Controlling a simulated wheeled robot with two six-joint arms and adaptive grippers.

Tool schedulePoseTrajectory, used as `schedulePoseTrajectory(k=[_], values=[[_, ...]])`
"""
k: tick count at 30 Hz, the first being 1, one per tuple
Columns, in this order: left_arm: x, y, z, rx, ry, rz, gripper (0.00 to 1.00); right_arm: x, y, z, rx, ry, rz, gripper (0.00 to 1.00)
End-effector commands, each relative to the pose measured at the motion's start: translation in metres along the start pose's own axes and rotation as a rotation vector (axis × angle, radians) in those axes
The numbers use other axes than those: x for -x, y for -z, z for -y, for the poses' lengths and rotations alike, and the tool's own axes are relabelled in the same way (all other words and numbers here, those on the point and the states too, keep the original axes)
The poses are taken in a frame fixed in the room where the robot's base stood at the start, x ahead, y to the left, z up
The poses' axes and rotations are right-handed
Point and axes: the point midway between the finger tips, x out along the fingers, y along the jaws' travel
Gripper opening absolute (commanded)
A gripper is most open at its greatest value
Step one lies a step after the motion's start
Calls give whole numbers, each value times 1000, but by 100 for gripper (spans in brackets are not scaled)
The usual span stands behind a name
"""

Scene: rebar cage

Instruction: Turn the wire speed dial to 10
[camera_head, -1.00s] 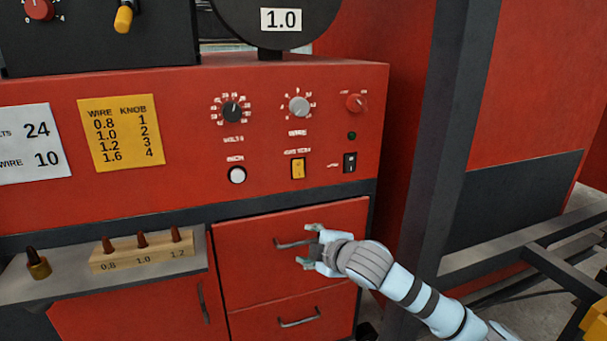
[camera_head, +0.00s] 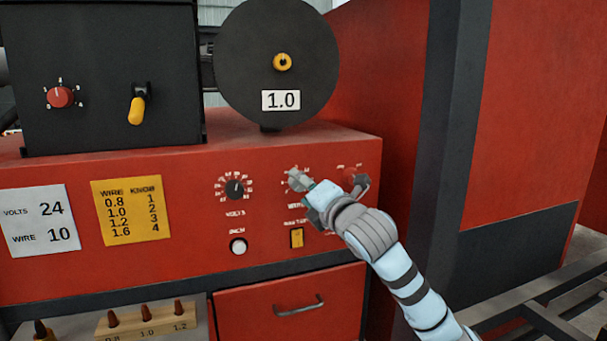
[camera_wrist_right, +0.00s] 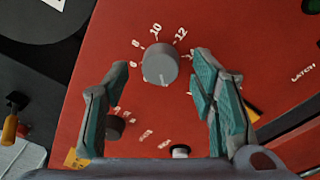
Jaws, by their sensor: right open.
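The wire speed dial (camera_wrist_right: 160,65) is a round grey knob on the red panel. In the right wrist view the numbers 6, 8, 10 and 12 show around its upper side, and a small pale mark shows at its lower edge. My right gripper (camera_head: 325,190) is open in front of the panel at the dial. In the wrist view its teal-padded fingers (camera_wrist_right: 162,85) are spread left and right of the knob, with gaps on both sides. In the head view the gripper partly hides the dial. My left gripper is out of view.
The black volts dial (camera_head: 235,188) is left of the wire dial. A red knob (camera_head: 350,173) is to the right, partly behind my gripper. A white card (camera_head: 40,222) reads volts 24, wire 10.

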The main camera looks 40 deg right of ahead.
Motion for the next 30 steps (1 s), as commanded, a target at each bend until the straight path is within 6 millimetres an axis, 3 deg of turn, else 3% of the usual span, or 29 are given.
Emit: schedulePoseTrajectory(k=[3,11,20,30], values=[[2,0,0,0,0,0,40,-9,1,1,1,1,-1,52],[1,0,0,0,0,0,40,-11,2,2,3,0,-1,52],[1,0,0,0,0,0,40,-11,2,2,2,1,-1,4],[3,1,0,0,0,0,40,-11,2,2,-38,0,1,3]])
